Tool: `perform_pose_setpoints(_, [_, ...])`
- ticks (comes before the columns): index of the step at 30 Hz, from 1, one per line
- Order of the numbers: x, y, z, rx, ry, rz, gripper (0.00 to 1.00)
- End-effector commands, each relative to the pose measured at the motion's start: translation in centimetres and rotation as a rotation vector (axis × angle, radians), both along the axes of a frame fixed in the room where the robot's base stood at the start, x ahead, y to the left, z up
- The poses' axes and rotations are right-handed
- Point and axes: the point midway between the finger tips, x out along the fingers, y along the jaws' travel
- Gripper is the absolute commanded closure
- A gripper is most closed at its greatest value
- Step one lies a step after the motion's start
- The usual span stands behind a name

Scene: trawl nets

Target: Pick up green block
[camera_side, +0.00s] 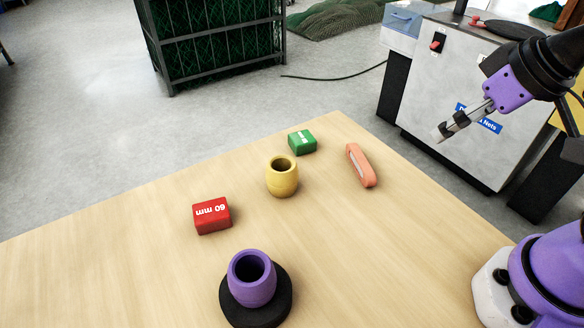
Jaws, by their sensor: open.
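The green block (302,142) lies on the wooden table (120,260) near its far corner, with white marking on its side. My gripper (440,134) is in the air at the upper right, well to the right of the green block and apart from it. It is open and nothing shows between its fingers.
A yellow cup (282,177) stands just in front of the green block. An orange tool-like object (361,165) lies to its right. A red block (212,216) marked 60 mm and a purple cup (251,282) on a black round base (277,307) are nearer.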

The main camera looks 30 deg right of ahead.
Motion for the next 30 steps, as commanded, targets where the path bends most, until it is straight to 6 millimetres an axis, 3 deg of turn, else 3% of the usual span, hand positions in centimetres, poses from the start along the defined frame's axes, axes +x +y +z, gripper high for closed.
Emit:
perform_pose_setpoints(22, [0.7,0.1,0.3,0.002,0.006,-0.004,0.05])
perform_pose_setpoints(26, [3.7,0.5,1.2,0.010,0.025,-0.023,0.05])
perform_pose_setpoints(30, [9.5,1.8,1.4,0.018,0.054,-0.061,0.05])
